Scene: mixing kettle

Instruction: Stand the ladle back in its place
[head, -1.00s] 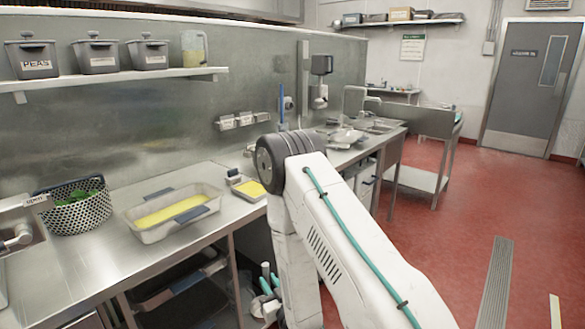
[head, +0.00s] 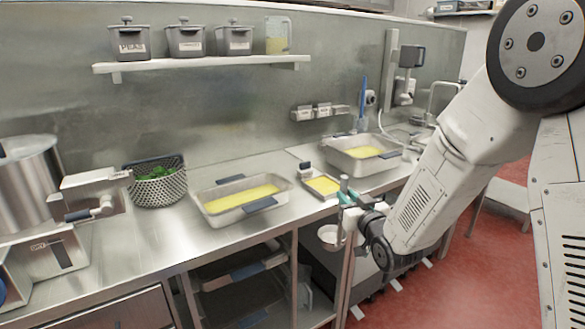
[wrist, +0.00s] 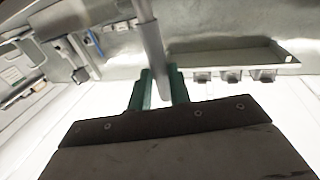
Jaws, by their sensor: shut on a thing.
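My gripper (head: 347,196) is out over the front edge of the steel counter, low at the centre right in the head view. Its teal fingers are shut on the ladle, whose pale round bowl (head: 329,235) appears to hang below the fingers, in front of the counter. In the wrist view the ladle's grey handle (wrist: 152,45) runs between the two teal fingers (wrist: 158,88) and out of the top of the picture. I cannot make out the ladle's place in these views.
A steel kettle (head: 25,185) stands at the far left. Along the counter are a perforated basket (head: 158,190) with green contents, a tray (head: 240,200) of yellow food, a smaller yellow tray (head: 322,186) and another deep tray (head: 362,153). A wall shelf (head: 205,63) holds lidded pots.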

